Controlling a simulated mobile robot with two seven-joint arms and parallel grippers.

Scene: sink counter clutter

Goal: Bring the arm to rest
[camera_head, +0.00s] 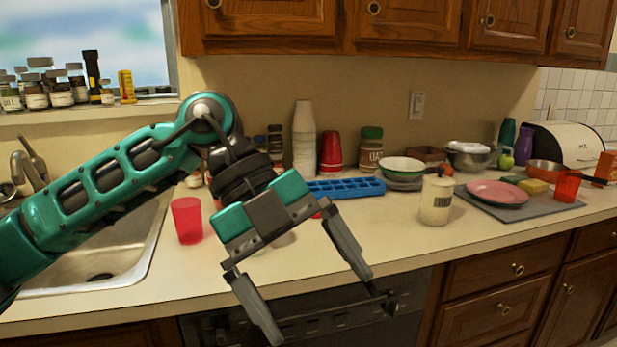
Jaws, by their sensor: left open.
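My left arm (110,185) comes in from the left over the sink and bends down at the wrist. My left gripper (330,312) hangs in front of the counter edge, with its two grey fingers spread wide. It is open and nothing is between the fingers. Behind it in the picture are the counter front and a dark appliance panel. My right gripper does not show.
A red cup (187,220) stands by the sink (140,262), close to my left arm. A blue ice tray (345,188), a cream canister (436,200) and a pink plate (497,193) are on the counter (400,236). The counter's front strip is mostly clear.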

